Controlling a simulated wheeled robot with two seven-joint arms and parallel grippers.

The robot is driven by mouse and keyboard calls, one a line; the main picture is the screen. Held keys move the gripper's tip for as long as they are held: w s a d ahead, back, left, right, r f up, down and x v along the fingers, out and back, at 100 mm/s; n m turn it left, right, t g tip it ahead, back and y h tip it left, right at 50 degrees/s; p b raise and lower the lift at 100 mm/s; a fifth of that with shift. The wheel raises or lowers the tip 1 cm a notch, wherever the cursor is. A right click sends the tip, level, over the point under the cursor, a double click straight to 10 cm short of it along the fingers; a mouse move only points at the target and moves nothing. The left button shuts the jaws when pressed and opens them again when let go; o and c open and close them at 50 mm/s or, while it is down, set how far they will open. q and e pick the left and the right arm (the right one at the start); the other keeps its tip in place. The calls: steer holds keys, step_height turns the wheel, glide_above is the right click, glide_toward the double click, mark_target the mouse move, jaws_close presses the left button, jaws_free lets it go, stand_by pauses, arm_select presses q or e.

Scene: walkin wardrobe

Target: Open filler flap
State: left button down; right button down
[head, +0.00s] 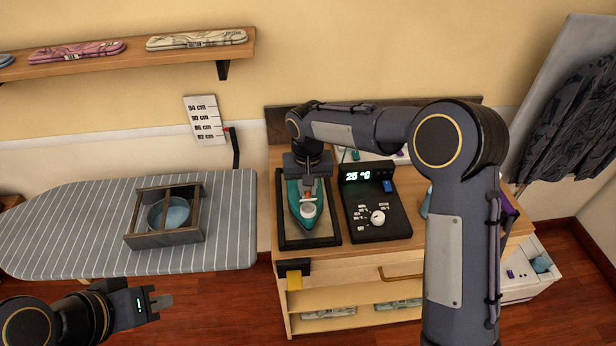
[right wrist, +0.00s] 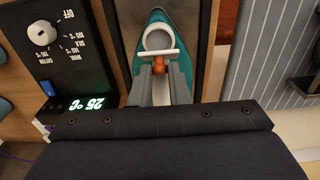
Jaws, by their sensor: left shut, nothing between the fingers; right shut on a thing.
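A teal iron (head: 296,210) lies on a dark-framed rest on the cabinet top. It also shows in the right wrist view (right wrist: 151,18). A white ring-shaped part (right wrist: 157,40) with a crossbar sits on top of the iron, with a small orange tab (right wrist: 158,66) beside it. I cannot tell whether the flap is open. My right gripper (head: 309,184) reaches down over the iron; its fingers (right wrist: 160,82) are shut at the orange tab, and the exact contact is partly hidden. My left gripper (head: 153,303) is shut and empty, in front of the ironing board, away from the iron.
A black control panel (head: 379,238) with a white knob and a 25 °C display stands right of the iron. A striped ironing board (head: 70,215) on the left carries a wooden crate (head: 160,239) with a bowl. A wall shelf (head: 120,52) hangs above.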

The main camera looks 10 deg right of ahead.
steer(key=shift+w, duration=0.1)
steer(key=c, duration=1.4)
jaws_free()
steer(key=shift+r+b, duration=0.75)
steer(key=shift+r, duration=3.15)
steer(key=shift+o, duration=0.2)
